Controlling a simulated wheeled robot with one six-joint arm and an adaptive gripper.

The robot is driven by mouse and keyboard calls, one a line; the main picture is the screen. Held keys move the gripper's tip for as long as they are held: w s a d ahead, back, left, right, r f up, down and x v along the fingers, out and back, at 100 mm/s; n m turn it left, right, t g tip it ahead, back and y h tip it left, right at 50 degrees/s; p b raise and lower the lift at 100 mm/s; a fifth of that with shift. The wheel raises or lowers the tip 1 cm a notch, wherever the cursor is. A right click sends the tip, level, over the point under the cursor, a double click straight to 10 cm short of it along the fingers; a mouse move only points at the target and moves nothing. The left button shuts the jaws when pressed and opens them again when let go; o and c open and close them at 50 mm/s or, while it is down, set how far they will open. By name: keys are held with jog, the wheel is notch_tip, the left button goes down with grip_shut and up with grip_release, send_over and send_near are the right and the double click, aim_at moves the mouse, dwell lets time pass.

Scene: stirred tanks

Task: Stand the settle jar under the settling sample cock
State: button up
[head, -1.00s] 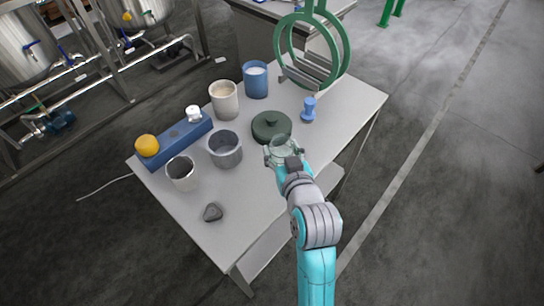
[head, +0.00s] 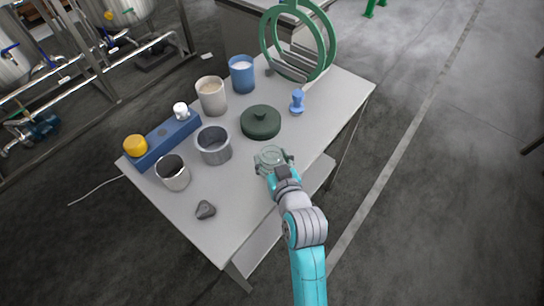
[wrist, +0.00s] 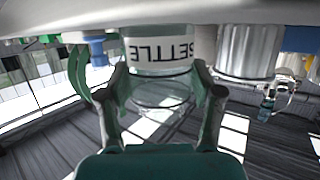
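The settle jar (head: 270,157) is a clear glass jar. In the wrist view the jar (wrist: 160,85) carries a white label reading SETTLE, which appears upside down. My gripper (head: 272,162) is shut on it, with one finger on each side of the glass in the wrist view. The jar is over the near right part of the table; I cannot tell its height above the top. Steel tanks (head: 18,65) with small blue-handled and yellow-handled valves stand at the upper left. I cannot tell which is the settling sample cock.
The grey table (head: 235,220) holds a dark green lid (head: 260,123), a blue stamp-like object (head: 297,102), several cups, a blue block (head: 165,140) with a yellow knob, and a dark stone (head: 205,209). Green rings (head: 330,40) stand behind. Floor is open at right.

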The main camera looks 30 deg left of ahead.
jog(key=shift+o, duration=0.8)
jog(key=shift+r, duration=0.2)
jog(key=v, duration=1.2)
